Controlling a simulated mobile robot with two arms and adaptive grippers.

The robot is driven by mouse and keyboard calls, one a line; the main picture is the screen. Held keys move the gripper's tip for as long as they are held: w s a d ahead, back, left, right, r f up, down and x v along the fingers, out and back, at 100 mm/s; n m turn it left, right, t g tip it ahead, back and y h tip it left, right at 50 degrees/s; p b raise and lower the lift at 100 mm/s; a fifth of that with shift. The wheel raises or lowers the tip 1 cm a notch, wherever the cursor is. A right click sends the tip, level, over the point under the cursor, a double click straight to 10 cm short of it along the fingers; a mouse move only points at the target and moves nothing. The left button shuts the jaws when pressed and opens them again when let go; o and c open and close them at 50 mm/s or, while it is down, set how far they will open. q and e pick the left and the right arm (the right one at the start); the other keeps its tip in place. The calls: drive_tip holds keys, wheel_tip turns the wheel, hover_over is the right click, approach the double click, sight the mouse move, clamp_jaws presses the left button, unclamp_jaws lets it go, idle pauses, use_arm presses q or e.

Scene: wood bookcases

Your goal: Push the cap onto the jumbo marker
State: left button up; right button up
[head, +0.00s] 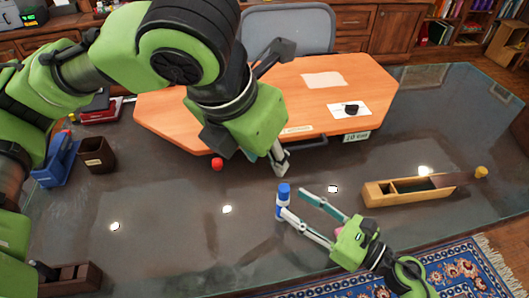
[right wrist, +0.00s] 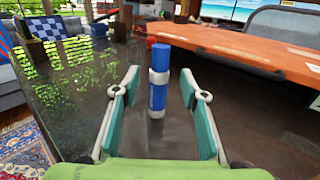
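The jumbo marker (head: 281,208) stands upright on the dark glass table. In the right wrist view the marker (right wrist: 158,97) has a blue body with a white lower end. A blue cap (right wrist: 161,56) is on its top, in line with it, with a white band showing below the cap. The cap also shows in the head view (head: 284,189). My right gripper (head: 292,201) is open and low, its fingertips at either side of the marker with gaps. My left gripper (head: 281,167) points down behind the marker in the picture, apparently apart from it; its finger opening is unclear.
A wooden box (head: 400,196) lies at right. A red ball (head: 217,163) sits near the orange desk (head: 240,110) at the back. A brown cup (head: 97,156) and blue item (head: 60,158) stand at left. The glass between marker and box is clear.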

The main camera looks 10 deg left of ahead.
drive_tip(key=v, duration=0.7)
drive_tip(key=shift+s+d, duration=0.1)
